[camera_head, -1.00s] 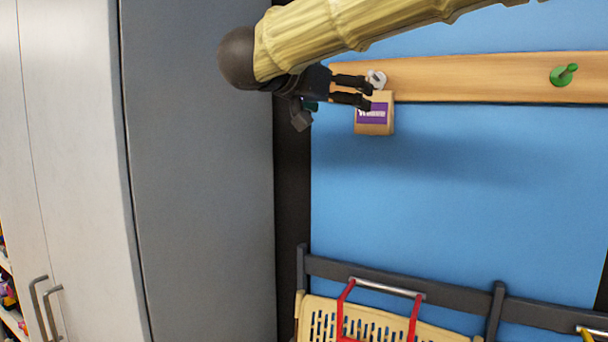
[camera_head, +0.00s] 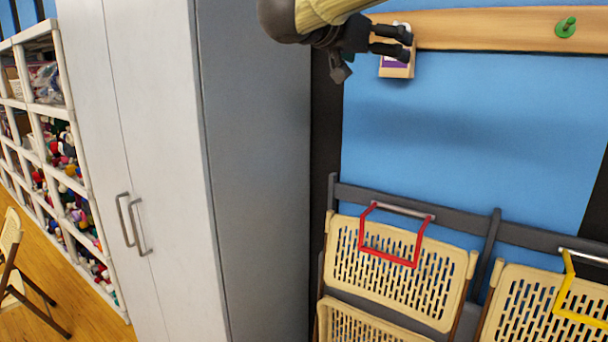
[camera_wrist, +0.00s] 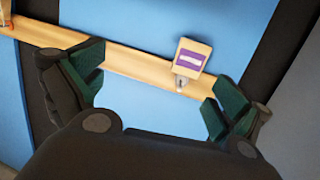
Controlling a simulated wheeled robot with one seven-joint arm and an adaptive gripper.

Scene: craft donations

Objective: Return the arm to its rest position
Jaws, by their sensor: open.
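My gripper (camera_head: 408,43) is at the top of the head view, in front of a wooden rail (camera_head: 480,34). Its two dark fingers point right and are apart with nothing between them. A small tan tag with a purple label (camera_head: 396,66) hangs at the rail, partly hidden behind the fingers. In the wrist view my gripper (camera_wrist: 157,90) shows its green-padded fingers spread wide. The tag (camera_wrist: 191,57) and the rail (camera_wrist: 130,66) lie beyond the fingertips, apart from them. Most of my arm is cut off by the top edge of the head view.
A tall grey cabinet (camera_head: 255,180) stands left of the blue wall panel (camera_head: 470,130). A green peg (camera_head: 566,27) is on the rail. Folding chairs (camera_head: 395,270) hang below, with red (camera_head: 390,258) and yellow loops. Shelves (camera_head: 60,150) and another chair stand at far left.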

